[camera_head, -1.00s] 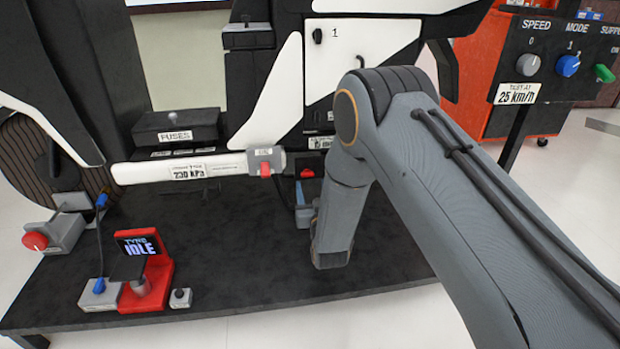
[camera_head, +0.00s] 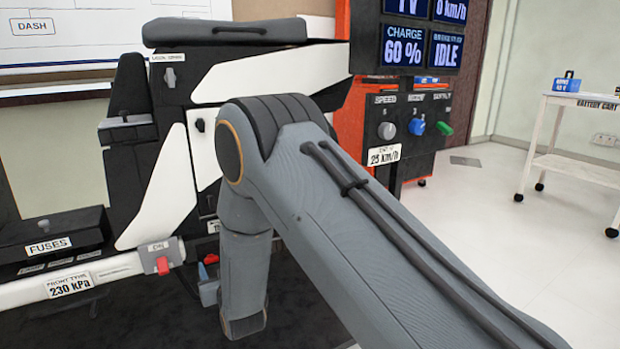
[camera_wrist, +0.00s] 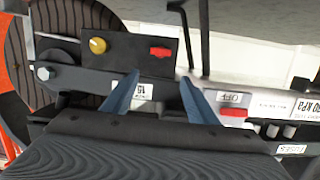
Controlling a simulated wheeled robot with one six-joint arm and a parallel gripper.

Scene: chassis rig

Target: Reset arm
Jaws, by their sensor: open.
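My gripper shows in the wrist view (camera_wrist: 157,100), its two blue-grey fingers spread apart with nothing between them. Beyond and between the fingers lies part of the chassis rig with a small label, seen sideways or upside down. In the head view my grey arm bends down at the elbow in front of the chassis rig (camera_head: 165,190).
Near the arm are a fuses box (camera_head: 50,238), a white tube marked 230 kPa (camera_head: 115,268) and a red switch (camera_head: 162,265). A control panel with knobs (camera_head: 415,125) stands behind. A white battery cart (camera_head: 575,150) is at the right. Open floor (camera_head: 490,230) lies between.

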